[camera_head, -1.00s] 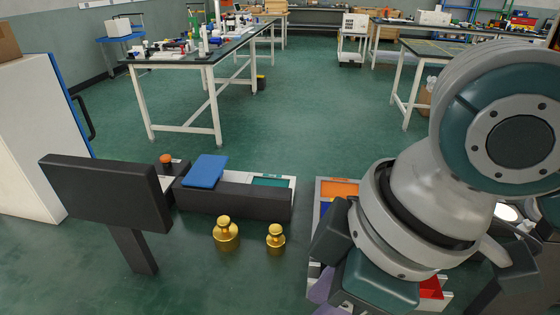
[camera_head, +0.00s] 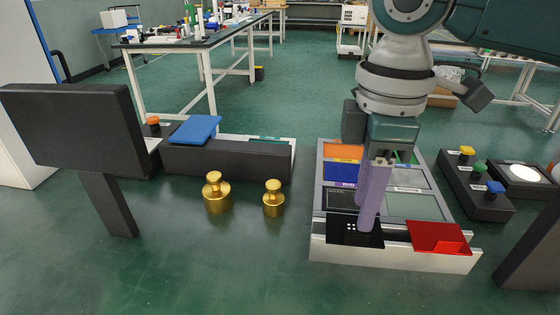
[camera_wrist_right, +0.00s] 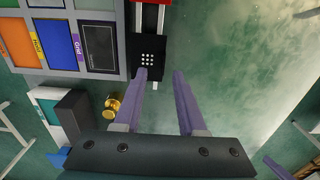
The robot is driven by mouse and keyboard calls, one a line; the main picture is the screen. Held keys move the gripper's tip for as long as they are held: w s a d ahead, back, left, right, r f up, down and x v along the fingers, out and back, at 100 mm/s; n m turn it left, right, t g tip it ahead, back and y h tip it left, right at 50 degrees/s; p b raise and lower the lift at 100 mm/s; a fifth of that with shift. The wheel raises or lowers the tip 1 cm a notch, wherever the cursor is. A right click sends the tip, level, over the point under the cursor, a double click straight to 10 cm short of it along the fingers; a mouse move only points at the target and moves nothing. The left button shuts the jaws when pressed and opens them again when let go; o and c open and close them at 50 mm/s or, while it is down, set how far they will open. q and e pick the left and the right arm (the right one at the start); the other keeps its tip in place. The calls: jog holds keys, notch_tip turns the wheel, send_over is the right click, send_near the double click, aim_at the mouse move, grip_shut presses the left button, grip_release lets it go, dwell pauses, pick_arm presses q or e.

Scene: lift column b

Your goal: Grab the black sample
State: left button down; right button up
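The black sample (camera_head: 345,233), a dark piece with white dots, lies at the left end of a pale holder (camera_head: 395,258) at the front of the sorting board. It also shows in the right wrist view (camera_wrist_right: 147,58). My right gripper (camera_head: 366,222) points down with its purple fingers at the sample's right side in the head view. My left gripper is not in view.
A red sample (camera_head: 438,237) sits right of the black one. Behind is the board with coloured and grey fields (camera_head: 417,206). Two brass weights (camera_head: 217,193) (camera_head: 273,198) stand left. A button box (camera_head: 476,184) is right, and a dark screen (camera_head: 72,125) far left.

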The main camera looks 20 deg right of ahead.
aim_at(358, 233)
jog(key=f, duration=0.2)
jog(key=f+b, duration=0.1)
jog(key=f, duration=0.1)
jog(key=shift+s+a+f, duration=0.15)
jog(key=shift+s+f, duration=0.05)
jog(key=shift+f, duration=0.05)
jog(key=shift+c, duration=0.3)
grip_shut()
dwell(0.8)
